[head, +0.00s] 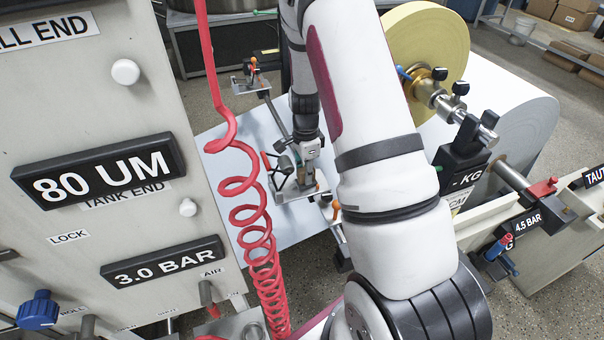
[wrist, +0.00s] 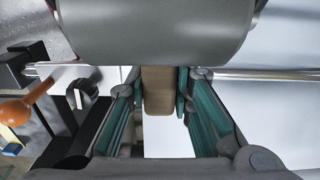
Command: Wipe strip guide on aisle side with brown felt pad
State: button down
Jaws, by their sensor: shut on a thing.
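My gripper (head: 283,172) is low over the white sheet, beyond my white arm in the head view. In the wrist view my gripper (wrist: 160,92) is shut on the brown felt pad (wrist: 158,90), which stands out between the teal-lined fingers. The pad is not clear in the head view. A strip guide assembly with an orange knob (head: 318,183) is right beside the gripper, partly hidden by it. In the wrist view an orange knob (wrist: 15,111) and black bracket lie to the left of the gripper. I cannot tell whether the pad touches the guide.
A second bracket with an orange knob (head: 253,64) stands farther back on the crossbar. A red coiled hose (head: 250,215) hangs left of the arm. A yellow roll (head: 425,45) and the white paper roll (head: 525,130) are to the right. The grey panel (head: 100,110) fills the left.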

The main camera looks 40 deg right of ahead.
jog(key=shift+s+d, duration=0.25)
jog(key=shift+d, duration=0.6)
jog(key=shift+r, duration=0.15)
jog(key=shift+r+p, duration=0.9)
jog(key=shift+r, duration=0.5)
